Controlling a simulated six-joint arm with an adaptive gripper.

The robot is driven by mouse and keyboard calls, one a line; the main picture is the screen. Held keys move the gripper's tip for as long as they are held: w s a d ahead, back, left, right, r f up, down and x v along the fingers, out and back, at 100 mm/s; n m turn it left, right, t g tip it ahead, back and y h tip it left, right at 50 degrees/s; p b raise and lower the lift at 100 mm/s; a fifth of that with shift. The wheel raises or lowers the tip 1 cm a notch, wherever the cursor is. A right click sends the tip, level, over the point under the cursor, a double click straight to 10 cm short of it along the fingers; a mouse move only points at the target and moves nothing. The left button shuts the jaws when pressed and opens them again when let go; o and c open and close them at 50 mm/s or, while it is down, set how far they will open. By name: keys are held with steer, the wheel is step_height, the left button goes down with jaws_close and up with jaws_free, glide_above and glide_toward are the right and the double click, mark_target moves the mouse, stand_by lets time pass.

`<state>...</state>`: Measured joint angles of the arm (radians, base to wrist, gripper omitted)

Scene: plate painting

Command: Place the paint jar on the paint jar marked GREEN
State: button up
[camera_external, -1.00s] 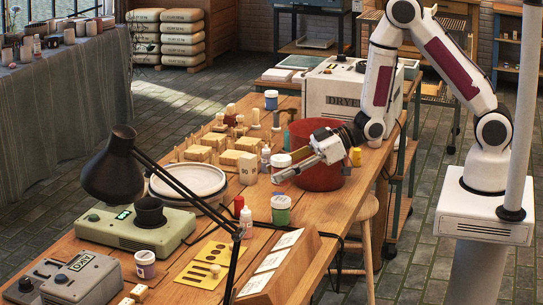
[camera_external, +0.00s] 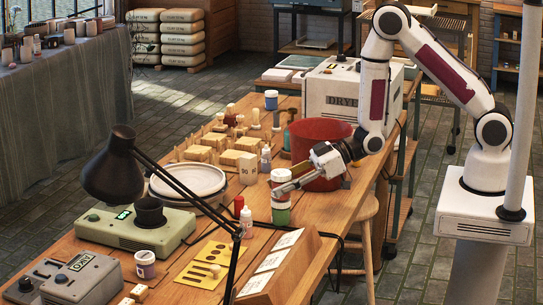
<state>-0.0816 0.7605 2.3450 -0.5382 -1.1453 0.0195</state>
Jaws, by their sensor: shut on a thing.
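The held jar is upright, directly above the green-banded paint jar (camera_external: 281,216), which stands on the wooden table. The two look in line, with the held jar's bottom at or very close to the top of the green jar. From this side I cannot tell whether they touch. The green jar's lid is mostly hidden by the held jar and the fingers.
Red and white bottles (camera_external: 246,222) stand just left of the green jar. A red bucket (camera_external: 320,140) is close behind my gripper.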

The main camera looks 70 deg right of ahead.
steer(key=shift+f, duration=0.2)
stand_by(0.3)
steer(key=o, duration=1.2)
steer(key=shift+r, duration=0.15)
steer(key=shift+s+d, duration=0.1)
steer(key=shift+d, duration=0.05)
steer(key=shift+v, duration=3.65)
